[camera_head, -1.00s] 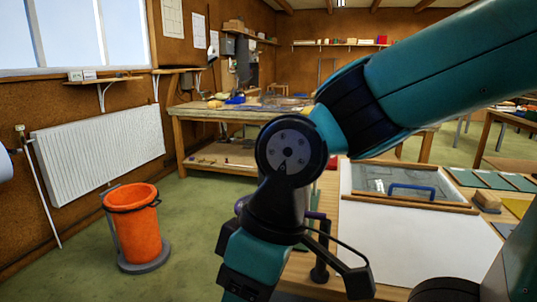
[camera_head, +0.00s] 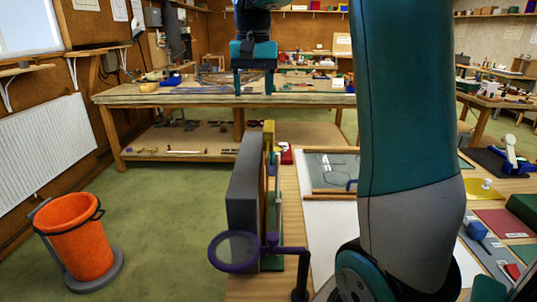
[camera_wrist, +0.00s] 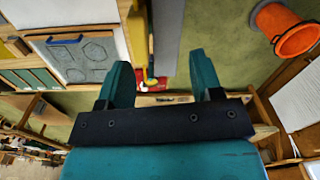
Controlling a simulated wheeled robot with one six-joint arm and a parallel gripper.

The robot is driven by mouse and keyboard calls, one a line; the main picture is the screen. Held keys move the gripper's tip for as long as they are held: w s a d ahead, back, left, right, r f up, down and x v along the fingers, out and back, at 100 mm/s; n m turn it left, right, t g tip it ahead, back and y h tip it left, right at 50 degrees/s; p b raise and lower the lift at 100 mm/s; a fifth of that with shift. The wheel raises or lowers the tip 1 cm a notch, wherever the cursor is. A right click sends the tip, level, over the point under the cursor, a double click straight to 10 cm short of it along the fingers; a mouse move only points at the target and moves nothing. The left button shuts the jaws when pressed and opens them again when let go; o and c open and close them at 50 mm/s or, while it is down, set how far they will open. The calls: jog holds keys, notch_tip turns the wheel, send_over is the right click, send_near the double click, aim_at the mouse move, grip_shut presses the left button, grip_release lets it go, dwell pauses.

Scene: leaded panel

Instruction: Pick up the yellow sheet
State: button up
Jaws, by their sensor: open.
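A flat yellow sheet (camera_head: 484,188) lies at the right side of the near workbench in the head view. A small white-knobbed object (camera_head: 487,184) appears on or over it. My gripper (camera_head: 253,88) is open and empty, fingers pointing down, up and to the left of the sheet, in front of the back bench in the picture. In the wrist view my gripper's two fingers (camera_wrist: 160,82) stand apart with nothing between them. I cannot make out the yellow sheet in the wrist view.
A dark red sheet (camera_head: 503,222) and a blue-handled tool (camera_head: 477,230) lie near the yellow sheet. A glass panel board (camera_head: 318,190) lies in the bench's middle. A purple-rimmed magnifier (camera_head: 236,249) and upright grey slab (camera_head: 245,190) stand left. My arm hides part of the bench.

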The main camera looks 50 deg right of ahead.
notch_tip(320, 180, up, 2)
jog(key=r+m, duration=0.1)
jog(key=m, duration=0.1)
send_over(268, 126)
notch_tip(268, 126, down, 12)
jog(key=p, duration=0.2)
jog(key=shift+a+r+p, duration=0.1)
jog(key=shift+r+p, duration=0.15)
jog(key=shift+p, duration=0.05)
jog(key=shift+d+f+p, duration=0.15)
jog(key=shift+f+p, duration=0.45)
jog(key=shift+f, duration=0.95)
jog(key=shift+d+f+p, duration=0.15)
jog(key=shift+f+p, duration=0.45)
jog(key=shift+f, duration=0.9)
jog(key=c, duration=0.9)
jog(key=shift+w+r, duration=0.1)
jog(key=shift+c, duration=1)
jog(key=shift+r, duration=0.15)
